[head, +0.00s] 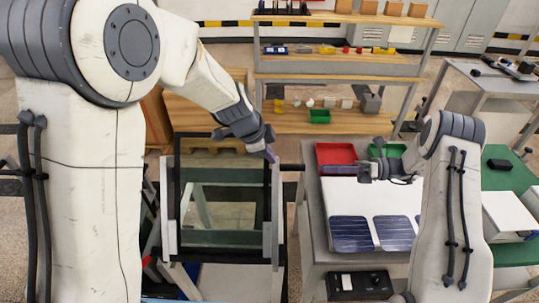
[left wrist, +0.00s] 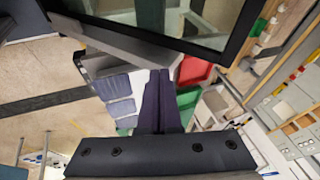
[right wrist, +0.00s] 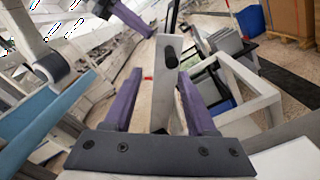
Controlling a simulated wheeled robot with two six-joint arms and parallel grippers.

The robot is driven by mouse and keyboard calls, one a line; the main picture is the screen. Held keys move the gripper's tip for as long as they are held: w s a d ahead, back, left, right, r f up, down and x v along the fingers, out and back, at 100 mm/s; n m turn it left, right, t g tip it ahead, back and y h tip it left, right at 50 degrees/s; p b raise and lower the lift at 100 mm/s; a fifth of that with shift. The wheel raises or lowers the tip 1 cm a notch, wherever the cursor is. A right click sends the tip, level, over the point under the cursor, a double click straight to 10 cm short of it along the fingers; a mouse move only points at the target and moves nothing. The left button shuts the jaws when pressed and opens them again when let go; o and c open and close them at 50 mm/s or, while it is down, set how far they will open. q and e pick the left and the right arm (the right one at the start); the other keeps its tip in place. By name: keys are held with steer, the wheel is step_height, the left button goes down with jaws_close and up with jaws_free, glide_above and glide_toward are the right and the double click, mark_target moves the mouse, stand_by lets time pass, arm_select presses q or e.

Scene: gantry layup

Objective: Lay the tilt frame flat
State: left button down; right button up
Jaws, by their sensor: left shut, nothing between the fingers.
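The tilt frame (head: 224,238), a dark rectangular frame around a glass pane, stands raised in a pale stand (head: 168,225) in the head view. It also fills the top of the left wrist view (left wrist: 225,55). My left gripper (head: 271,156) is by the frame's upper right corner; its purple fingers (left wrist: 161,90) are together and empty. I cannot tell whether they touch the frame. My right gripper (head: 366,172) is to the right of the frame, apart from it, above the worktable. Its fingers (right wrist: 158,100) are apart, with a pale post (right wrist: 168,88) beyond them.
The worktable (head: 312,228) carries a white board with dark blue panels (head: 351,234), a red bin (head: 335,153) and a green bin (head: 392,149). A wooden shelf (head: 340,67) with small parts stands behind. A green-topped bench (head: 512,254) is at the right.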

steer(key=s+a+r+n+g+h, duration=0.3)
steer(key=s+a+r+n+h, duration=0.15)
steer(key=a+n, duration=0.25)
steer(key=s+a+r+n+g+h, duration=0.3)
steer(key=s+a+n+h, duration=0.15)
steer(key=a+n, duration=0.2)
arm_select(q)
steer(key=shift+w+a+f+b, duration=0.1)
steer(key=shift+w+f+b, duration=0.3)
steer(key=shift+w+b, duration=0.2)
steer(key=shift+r, duration=0.1)
arm_select(e)
steer(key=s+d+r+n+t+h, duration=0.1)
steer(key=s+n+t+h, duration=0.5)
steer(key=s+n, duration=1.4)
steer(key=shift+s+d+r+h, duration=0.25)
steer(key=shift+s+d+h, duration=0.1)
steer(key=shift+s+h, duration=0.55)
